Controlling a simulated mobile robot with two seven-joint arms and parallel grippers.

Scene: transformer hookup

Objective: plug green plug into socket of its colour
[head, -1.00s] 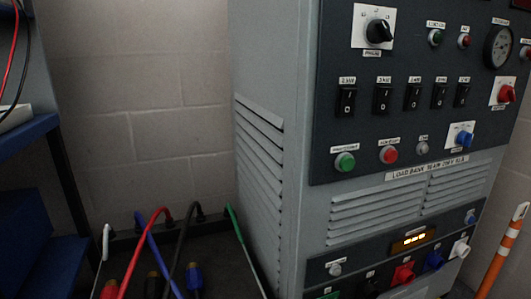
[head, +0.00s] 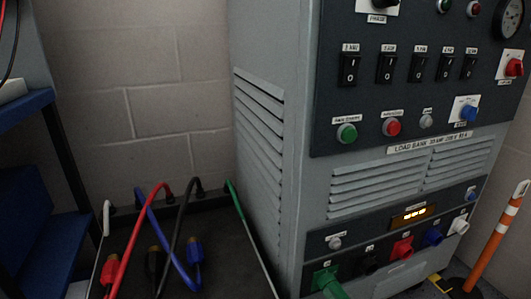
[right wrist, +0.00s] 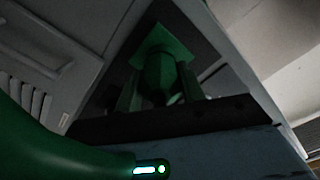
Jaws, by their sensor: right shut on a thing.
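In the right wrist view, my right gripper (right wrist: 160,72) is shut on the green plug (right wrist: 158,80), one finger on each side of it. The plug points at the square green socket (right wrist: 165,42) and appears to meet it; how deep it sits is hidden. In the head view, the green socket (head: 319,276) is at the lower left of the load bank's bottom panel, with the green plug (head: 333,289) at its face, cut by the lower picture edge. A green cable (head: 237,205) runs down from the rack beside the cabinet. My left gripper is not in view.
Black (head: 368,262), red (head: 402,248), blue (head: 432,237) and white (head: 460,224) sockets continue the row rightward. Red, black and blue cables with plugs hang over a dark rack (head: 215,203) at left. An orange-white post (head: 497,240) stands at right.

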